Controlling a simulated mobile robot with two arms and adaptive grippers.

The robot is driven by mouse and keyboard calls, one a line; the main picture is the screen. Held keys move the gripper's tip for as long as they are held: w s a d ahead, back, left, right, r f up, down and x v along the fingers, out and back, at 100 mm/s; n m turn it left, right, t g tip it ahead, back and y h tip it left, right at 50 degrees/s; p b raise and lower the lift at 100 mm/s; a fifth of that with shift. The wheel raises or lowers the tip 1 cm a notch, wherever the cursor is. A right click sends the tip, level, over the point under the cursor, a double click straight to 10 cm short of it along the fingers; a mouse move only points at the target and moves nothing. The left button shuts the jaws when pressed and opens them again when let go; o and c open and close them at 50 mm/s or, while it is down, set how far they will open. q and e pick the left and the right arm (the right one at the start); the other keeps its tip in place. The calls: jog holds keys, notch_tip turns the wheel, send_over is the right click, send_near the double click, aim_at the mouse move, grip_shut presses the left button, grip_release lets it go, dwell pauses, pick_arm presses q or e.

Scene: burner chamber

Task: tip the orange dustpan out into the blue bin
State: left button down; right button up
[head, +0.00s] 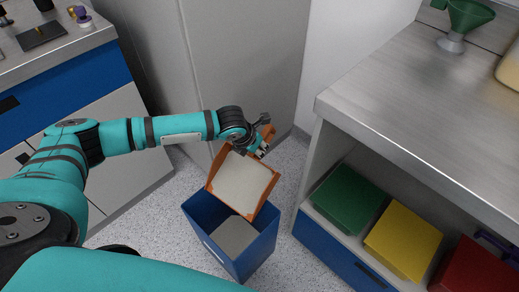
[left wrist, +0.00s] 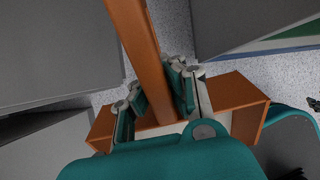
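The orange dustpan (head: 213,185) is tilted over the blue bin (head: 207,230), with its pale inner face toward the head camera and its lower edge at the bin's opening. I see no loose debris on that face. My left gripper (head: 262,150) is at the dustpan's upper end, by its handle. In the left wrist view the orange handle (left wrist: 137,40) runs between the fingers of my left gripper (left wrist: 158,90), which are closed around it. The dustpan's body (left wrist: 240,92) shows partly behind them. A grey area (head: 236,235) shows inside the bin. My right gripper is out of view.
A grey-topped bench (head: 420,110) stands at the right, with green (head: 347,200), yellow (head: 403,243) and red (head: 470,268) boxes on its lower shelf. A blue-and-grey cabinet (head: 85,80) stands at the left. Speckled floor (head: 160,220) is clear around the bin.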

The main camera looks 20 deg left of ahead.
pick_arm(q)
jog(key=shift+s+r+t, duration=0.3)
jog(key=shift+s+a+r, duration=0.15)
jog(key=shift+r, duration=0.05)
jog(key=shift+s+a+r+t+h, duration=0.15)
jog(key=shift+s+r+t+h, duration=0.15)
jog(key=shift+s+r+t, duration=0.3)
jog(key=shift+s+a+r+t, duration=0.15)
jog(key=shift+s+r+t, duration=0.3)
jog(key=shift+s, duration=0.25)
jog(key=shift+s+r+t+b, duration=0.5)
jog(key=shift+s+r+t, duration=0.15)
jog(key=shift+s+r, duration=0.15)
jog(key=t+h+b, duration=0.1)
jog(key=t+b, duration=0.2)
jog(key=b, duration=0.4)
send_near(251, 155)
jog(key=shift+w+d+r, duration=0.15)
jog(key=shift+w+r, duration=0.3)
jog(key=shift+w, duration=0.2)
jog(key=shift+w+d+r, duration=0.15)
jog(key=shift+w+r, duration=0.35)
jog(key=shift+w, duration=0.1)
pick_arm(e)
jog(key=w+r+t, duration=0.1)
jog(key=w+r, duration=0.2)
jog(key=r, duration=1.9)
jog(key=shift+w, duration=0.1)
